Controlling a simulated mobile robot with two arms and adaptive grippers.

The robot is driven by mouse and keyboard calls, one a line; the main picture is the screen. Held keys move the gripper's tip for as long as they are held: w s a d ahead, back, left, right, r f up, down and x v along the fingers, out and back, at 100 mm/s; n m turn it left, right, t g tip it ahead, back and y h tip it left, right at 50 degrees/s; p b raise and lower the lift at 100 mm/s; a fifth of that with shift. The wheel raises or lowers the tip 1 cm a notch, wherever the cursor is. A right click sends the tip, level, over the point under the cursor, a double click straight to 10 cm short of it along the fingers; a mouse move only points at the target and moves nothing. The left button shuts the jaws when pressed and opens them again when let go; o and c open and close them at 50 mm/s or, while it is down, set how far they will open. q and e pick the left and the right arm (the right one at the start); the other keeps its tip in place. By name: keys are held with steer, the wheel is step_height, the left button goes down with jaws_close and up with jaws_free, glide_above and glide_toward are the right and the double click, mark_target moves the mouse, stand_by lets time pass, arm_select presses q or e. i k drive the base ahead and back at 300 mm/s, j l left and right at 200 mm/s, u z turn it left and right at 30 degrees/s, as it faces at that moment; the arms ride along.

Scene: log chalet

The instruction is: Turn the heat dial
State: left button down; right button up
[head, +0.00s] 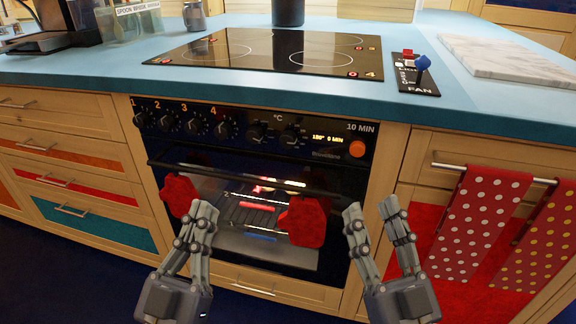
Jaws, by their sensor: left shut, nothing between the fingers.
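The oven's black control panel carries a row of dials. A dial (290,136) sits just below and right of the °C mark, and a similar dial (257,132) sits to its left. The frame does not settle which is the heat dial. Four numbered dials, such as dial 4 (224,131), are further left. My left gripper (203,208) is shut and empty in front of the oven door, below the dials and beside a red mitt. My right gripper (371,207) is open and empty, low at the door's right edge. Neither touches a dial.
The oven door handle (240,180) runs below the panel, with red mitts (303,221) hanging there. An orange button (357,149) and lit display are at the panel's right. A blue-knobbed fan switch (423,63) stands on the counter. Spotted towels (478,215) hang at right.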

mark_target(288, 139)
steer(key=k, duration=1)
